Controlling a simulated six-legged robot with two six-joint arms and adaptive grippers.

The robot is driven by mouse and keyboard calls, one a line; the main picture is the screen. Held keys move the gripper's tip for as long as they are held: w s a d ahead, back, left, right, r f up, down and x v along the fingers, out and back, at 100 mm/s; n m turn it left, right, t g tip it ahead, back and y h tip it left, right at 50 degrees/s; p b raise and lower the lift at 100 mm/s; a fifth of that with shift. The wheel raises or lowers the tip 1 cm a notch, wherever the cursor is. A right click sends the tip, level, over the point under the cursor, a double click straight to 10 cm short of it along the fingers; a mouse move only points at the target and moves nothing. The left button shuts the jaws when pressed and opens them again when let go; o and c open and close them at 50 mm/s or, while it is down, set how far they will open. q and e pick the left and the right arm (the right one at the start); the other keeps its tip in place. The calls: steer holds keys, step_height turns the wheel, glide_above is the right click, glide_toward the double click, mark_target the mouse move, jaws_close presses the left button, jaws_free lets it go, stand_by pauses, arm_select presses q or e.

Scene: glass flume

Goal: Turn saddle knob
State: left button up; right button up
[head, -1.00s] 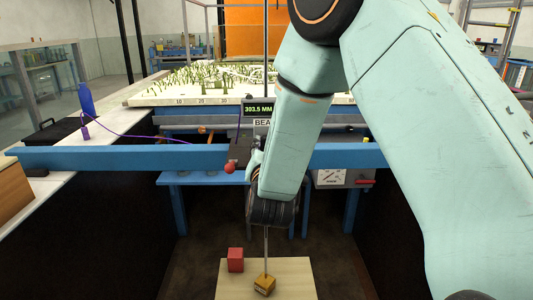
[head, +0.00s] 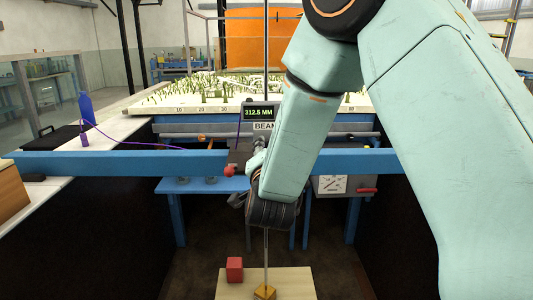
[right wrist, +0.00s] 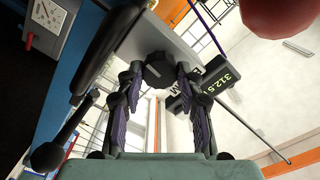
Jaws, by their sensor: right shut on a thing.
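The dark saddle knob (right wrist: 160,70) sits between the two fingers of my right gripper (right wrist: 158,82) in the right wrist view. The fingers are shut on it from both sides. In the head view my right gripper (head: 257,150) is mostly hidden by its own forearm and wrist, at the saddle on the blue beam. A red ball (head: 229,170) shows just left of it; a red rounded thing is also at the top right of the wrist view. The display (head: 259,113) above the saddle reads 312.5 MM. My left gripper is not in view.
The blue beam (head: 120,163) crosses the flume. A thin vertical rod (head: 266,245) runs down to a brass block (head: 264,292) on a pale board (head: 295,285), beside a red cube (head: 235,268). A blue bottle (head: 85,105) stands on the left ledge.

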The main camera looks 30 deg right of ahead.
steer(key=shift+r, duration=0.2)
steer(key=o, duration=1.1)
steer(key=shift+d, duration=0.1)
steer(key=shift+c, duration=0.2)
steer(key=shift+o, duration=0.5)
steer(key=shift+f, duration=0.1)
steer(key=v, duration=0.7)
steer(key=shift+s, duration=0.25)
